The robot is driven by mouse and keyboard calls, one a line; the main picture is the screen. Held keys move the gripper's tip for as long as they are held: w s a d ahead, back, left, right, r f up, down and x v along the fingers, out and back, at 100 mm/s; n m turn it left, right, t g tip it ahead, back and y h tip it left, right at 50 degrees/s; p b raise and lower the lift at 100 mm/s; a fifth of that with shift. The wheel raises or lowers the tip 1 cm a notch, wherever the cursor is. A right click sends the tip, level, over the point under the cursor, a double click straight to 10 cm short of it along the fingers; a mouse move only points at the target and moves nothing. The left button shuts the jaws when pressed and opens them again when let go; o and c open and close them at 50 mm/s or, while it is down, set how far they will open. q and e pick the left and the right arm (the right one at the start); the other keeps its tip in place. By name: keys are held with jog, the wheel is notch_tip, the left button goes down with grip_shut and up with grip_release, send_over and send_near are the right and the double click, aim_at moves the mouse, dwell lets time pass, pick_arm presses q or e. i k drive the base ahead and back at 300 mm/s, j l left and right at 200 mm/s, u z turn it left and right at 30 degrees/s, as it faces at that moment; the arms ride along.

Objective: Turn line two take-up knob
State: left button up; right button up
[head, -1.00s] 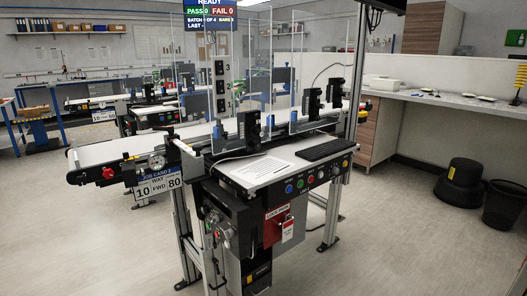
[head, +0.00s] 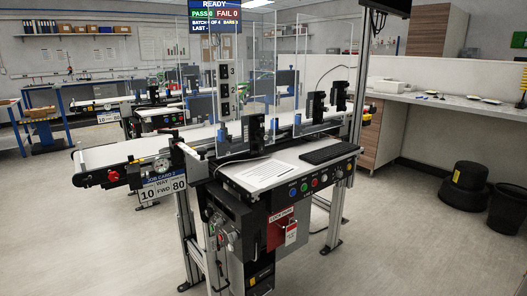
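The near conveyor has a white belt (head: 112,154) and carries a job card (head: 163,187) that reads "JOB CARD 2", "10", "FWD" and "80". A red knob (head: 113,176) sits on the side of its left end. A round dial-like part (head: 161,166) is just right of the knob, above the card. I cannot tell for sure which of these is the take-up knob. Neither of my grippers is in view, and nothing touches the conveyor end.
A control cabinet (head: 234,232) with a red lockout box (head: 281,231) stands under the near conveyor. A keyboard (head: 325,152) and paper (head: 260,172) lie on its shelf. Another conveyor (head: 97,103) stands behind. The floor (head: 80,240) at front left is clear. A black bin (head: 507,209) stands right.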

aim_at(114, 176)
jog(key=i+l+u, duration=0.15)
jog(key=u, duration=0.3)
jog(key=i+l+u, duration=0.1)
jog(key=l+u, duration=0.3)
jog(key=i+l+u, duration=0.1)
jog(key=l+u, duration=0.15)
jog(key=u, duration=0.2)
